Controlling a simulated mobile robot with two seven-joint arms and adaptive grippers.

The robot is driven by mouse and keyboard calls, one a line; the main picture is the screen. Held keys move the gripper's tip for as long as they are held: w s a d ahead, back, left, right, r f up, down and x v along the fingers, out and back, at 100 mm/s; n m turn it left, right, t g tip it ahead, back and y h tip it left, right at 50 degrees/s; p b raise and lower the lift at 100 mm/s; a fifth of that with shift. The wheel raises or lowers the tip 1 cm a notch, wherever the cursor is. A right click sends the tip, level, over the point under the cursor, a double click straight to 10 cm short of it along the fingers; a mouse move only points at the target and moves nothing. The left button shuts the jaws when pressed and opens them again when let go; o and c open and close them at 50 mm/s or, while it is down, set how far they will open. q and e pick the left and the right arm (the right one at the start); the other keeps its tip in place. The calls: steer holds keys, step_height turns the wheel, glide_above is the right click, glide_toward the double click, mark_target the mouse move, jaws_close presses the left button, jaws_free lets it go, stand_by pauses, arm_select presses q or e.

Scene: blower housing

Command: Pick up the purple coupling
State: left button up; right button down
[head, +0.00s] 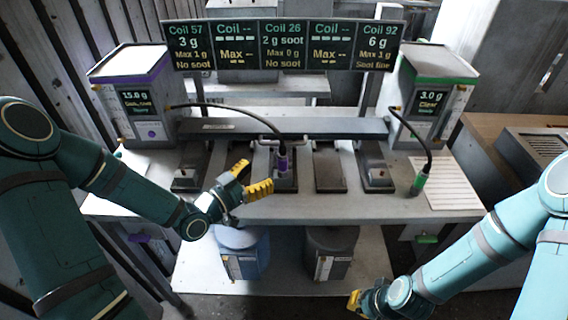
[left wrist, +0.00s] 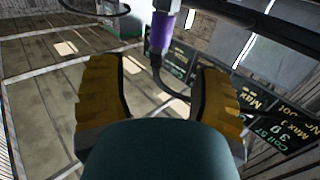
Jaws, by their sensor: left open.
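The purple coupling (head: 283,164) hangs upright on the end of a black hose, over a dark pad at the middle of the bench. In the left wrist view the purple coupling (left wrist: 161,32) lies beyond the fingertips, between the lines of the two fingers. My left gripper (head: 256,177) is open, with yellow fingers, just left of the coupling. It also shows in the left wrist view (left wrist: 157,75), with nothing between its fingers. My right gripper (head: 356,300) is low at the bottom right, away from the coupling; its fingers are too small to judge.
A green coupling (head: 418,184) hangs on another hose at the right. Dark pads (head: 329,170) line the bench. A grey beam (head: 300,127) runs behind them. A display board (head: 284,45) stands above. Two canisters (head: 243,250) sit below the bench. Black hoses arch over the bench.

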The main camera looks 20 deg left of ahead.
mark_target(279, 161)
arm_select(q)
steer(key=x, duration=0.9)
jaws_close()
